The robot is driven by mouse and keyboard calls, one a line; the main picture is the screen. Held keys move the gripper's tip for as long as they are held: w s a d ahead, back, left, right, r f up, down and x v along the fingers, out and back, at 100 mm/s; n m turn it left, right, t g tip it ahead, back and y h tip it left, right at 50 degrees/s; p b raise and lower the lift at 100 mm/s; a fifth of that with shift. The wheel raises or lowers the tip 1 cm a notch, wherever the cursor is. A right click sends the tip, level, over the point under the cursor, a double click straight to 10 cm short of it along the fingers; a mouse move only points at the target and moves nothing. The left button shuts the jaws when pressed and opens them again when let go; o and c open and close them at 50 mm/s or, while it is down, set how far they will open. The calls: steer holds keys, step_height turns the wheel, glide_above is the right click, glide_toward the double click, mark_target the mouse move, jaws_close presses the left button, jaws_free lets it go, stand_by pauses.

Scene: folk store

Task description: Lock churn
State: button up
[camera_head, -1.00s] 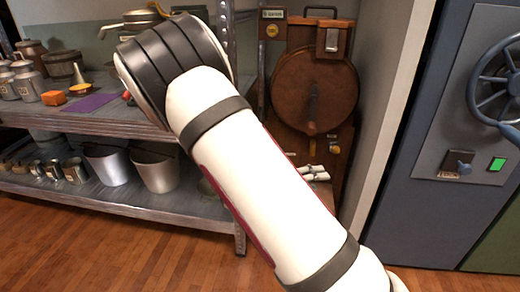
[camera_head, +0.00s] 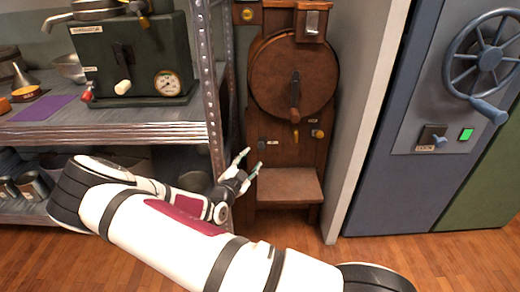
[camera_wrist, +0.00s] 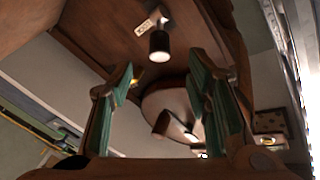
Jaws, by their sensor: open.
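The churn is a tall wooden stand with a round brown drum (camera_head: 290,78), and a crank handle (camera_head: 295,100) hangs on its front. Below the drum, a dark knob (camera_head: 262,144) sits at the left beside a small label, and a yellow knob (camera_head: 317,133) sits at the right. My gripper (camera_head: 252,160) is open and empty, just in front of the lower left of the churn. In the wrist view, a dark knob (camera_wrist: 159,45) with a pale end faces my open fingers (camera_wrist: 162,66), apart from them. Its label's text is too small to read surely.
A metal shelf post (camera_head: 213,100) stands close left of my gripper. A dark green machine with a gauge (camera_head: 168,83) sits on the shelf. A wooden ledge (camera_head: 288,186) juts out below the knobs. A blue cabinet with a wheel (camera_head: 490,58) stands at right.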

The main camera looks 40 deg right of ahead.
mark_target(260, 149)
steer(key=b+x, duration=0.3)
steer(key=x, duration=0.6)
steer(key=shift+w+d, duration=0.15)
steer(key=shift+d, duration=0.15)
jaws_close()
